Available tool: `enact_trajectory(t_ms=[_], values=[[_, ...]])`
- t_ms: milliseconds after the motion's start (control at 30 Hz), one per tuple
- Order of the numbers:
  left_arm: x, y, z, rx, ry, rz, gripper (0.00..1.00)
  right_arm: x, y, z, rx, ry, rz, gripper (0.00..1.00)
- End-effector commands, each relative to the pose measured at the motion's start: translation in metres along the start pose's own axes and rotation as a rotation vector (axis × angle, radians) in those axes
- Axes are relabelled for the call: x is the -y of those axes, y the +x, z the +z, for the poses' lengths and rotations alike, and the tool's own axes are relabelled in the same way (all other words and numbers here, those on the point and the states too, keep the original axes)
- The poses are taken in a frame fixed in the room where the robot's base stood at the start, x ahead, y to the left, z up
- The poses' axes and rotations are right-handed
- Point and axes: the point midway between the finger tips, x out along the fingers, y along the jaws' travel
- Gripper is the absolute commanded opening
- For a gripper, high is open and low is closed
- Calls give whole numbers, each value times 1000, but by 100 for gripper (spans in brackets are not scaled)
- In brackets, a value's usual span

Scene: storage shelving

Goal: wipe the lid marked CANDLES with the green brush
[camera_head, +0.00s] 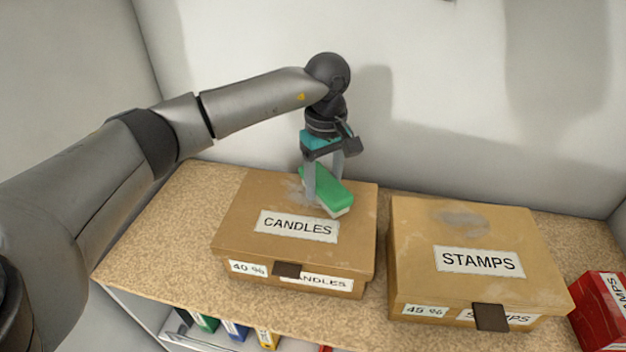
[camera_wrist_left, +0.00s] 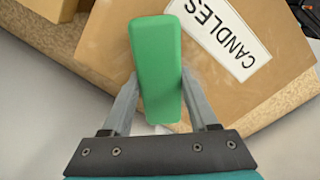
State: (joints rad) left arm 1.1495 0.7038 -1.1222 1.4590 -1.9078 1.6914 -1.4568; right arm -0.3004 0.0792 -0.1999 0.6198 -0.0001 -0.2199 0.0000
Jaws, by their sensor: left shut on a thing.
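The brown box marked CANDLES (camera_head: 248,222) stands shut on the shelf top, with its label on the lid facing up. Grey dusty smudges show on the lid near its back and right edge. My left gripper (camera_head: 326,192) is shut on the green brush (camera_head: 330,189), above the back right part of the lid. The brush's pale underside is at or just over the lid; I cannot tell if it touches. In the left wrist view the brush (camera_wrist_left: 156,65) lies between the two fingers, beside the CANDLES label (camera_wrist_left: 222,35). My right gripper is not in view.
A second brown box marked STAMPS (camera_head: 415,235), with a grey smudge on its lid, stands to the right, a narrow gap away. A red box (camera_head: 600,305) is at the far right. The speckled shelf top (camera_head: 165,240) is clear at the left. A wall rises behind.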

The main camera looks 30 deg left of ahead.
Motion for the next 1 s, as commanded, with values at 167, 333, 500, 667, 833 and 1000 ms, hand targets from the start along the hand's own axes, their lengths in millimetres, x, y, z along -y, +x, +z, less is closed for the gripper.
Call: enact_trajectory(t_ms=[167,333,500,667,833,1000], values=[[-6,1,6,1,1,-1,15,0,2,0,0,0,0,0],[-18,1,17,1,2,-1,15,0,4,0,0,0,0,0],[-27,1,25,1,1,-2,15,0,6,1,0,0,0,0],[-29,1,27,0,-1,-2,15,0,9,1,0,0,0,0],[-25,2,24,1,-2,-3,15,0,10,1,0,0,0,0],[-14,2,13,-1,-2,-4,15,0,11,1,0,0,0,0]])
